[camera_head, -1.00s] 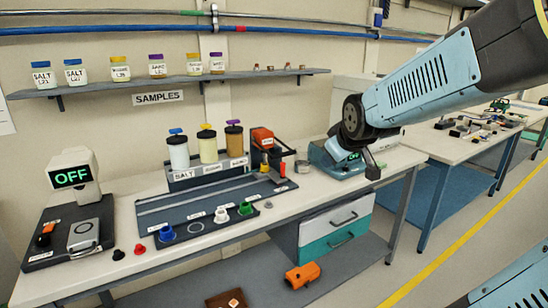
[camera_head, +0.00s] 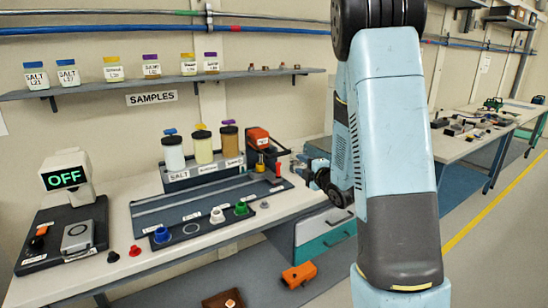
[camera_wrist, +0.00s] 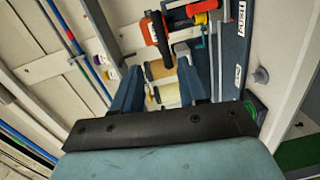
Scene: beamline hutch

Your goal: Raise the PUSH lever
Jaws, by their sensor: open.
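The lever appears to be the small upright red piece (camera_head: 278,168) at the right end of the dark bench panel (camera_head: 205,210) in the head view. Its label is too small to read there. In the wrist view a white label (camera_wrist: 240,12) sits on the dark panel edge at the top right, turned and hard to read. My gripper (camera_wrist: 157,62) is open, with its two dark fingers apart and nothing held between them. A red-and-black device (camera_wrist: 155,32) shows beyond the fingertips. In the head view my arm hides much of the area around the gripper.
Jars labelled SALT (camera_head: 173,153) and others stand behind the panel. Coloured knobs, including a green one (camera_head: 241,208), line its front. An orange object (camera_head: 299,275) lies on the lower shelf. Floor is clear at right.

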